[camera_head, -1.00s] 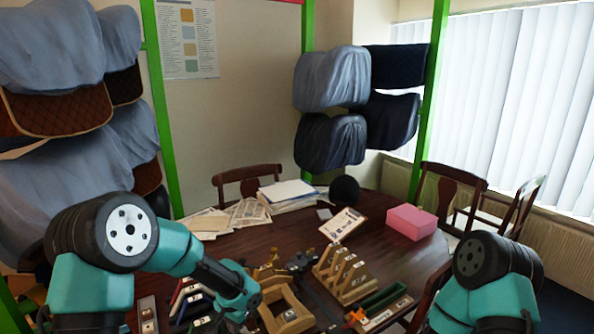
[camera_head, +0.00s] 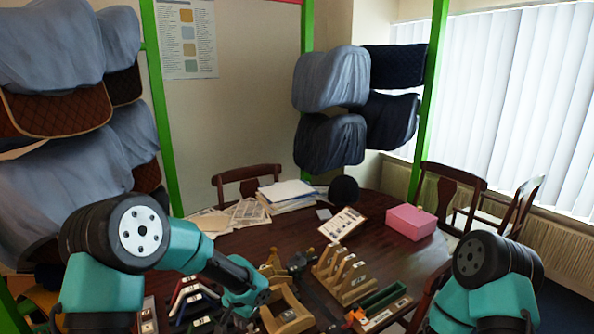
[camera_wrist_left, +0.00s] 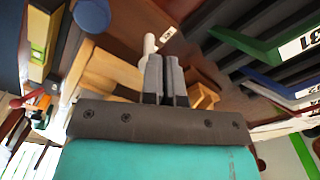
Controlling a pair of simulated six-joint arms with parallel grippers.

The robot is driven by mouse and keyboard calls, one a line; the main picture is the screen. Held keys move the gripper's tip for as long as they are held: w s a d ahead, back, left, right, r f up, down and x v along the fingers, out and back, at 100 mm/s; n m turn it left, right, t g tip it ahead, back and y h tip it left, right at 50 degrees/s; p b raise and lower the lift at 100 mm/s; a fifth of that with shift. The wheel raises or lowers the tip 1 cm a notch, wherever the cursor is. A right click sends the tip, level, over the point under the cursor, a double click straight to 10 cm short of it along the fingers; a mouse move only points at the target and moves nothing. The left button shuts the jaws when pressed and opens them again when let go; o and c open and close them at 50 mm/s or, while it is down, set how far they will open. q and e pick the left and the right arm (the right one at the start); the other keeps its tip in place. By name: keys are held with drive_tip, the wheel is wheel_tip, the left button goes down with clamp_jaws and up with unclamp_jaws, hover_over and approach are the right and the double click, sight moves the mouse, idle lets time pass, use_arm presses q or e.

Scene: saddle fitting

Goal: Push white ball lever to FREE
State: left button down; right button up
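In the left wrist view, a short white round-ended lever (camera_wrist_left: 150,43) stands by a wooden block, just beyond and slightly left of my left gripper's fingertips. A small white label (camera_wrist_left: 168,34) lies next to it; its text is too small to read. My left gripper (camera_wrist_left: 165,62) has its two fingers together with nothing seen between them. I cannot tell whether they touch the lever. In the head view, my left gripper (camera_head: 245,308) is low over the table beside the wooden frame (camera_head: 287,315); the lever does not show there. My right gripper is out of frame.
A wooden slotted rack (camera_head: 345,278), a green tray (camera_head: 382,297) and an orange piece (camera_head: 355,315) are right of the wooden frame. Labelled angled pieces (camera_head: 190,300) lie left of my gripper. A pink box (camera_head: 411,221) and papers are farther back.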

use_arm(q)
drive_tip(key=shift+w+d+f, duration=0.25)
drive_tip(key=shift+d+f, duration=0.05)
drive_tip(key=shift+d, duration=0.35)
drive_tip(key=shift+w+d+f, duration=0.25)
drive_tip(key=shift+d+f, duration=0.05)
drive_tip(key=shift+d, duration=0.3)
drive_tip(key=shift+s+a, duration=0.1)
idle(0.3)
drive_tip(key=shift+s+a, duration=0.2)
drive_tip(key=shift+a, duration=0.15)
idle(0.3)
drive_tip(key=shift+w+r, duration=0.2)
drive_tip(key=shift+r, duration=3.6)
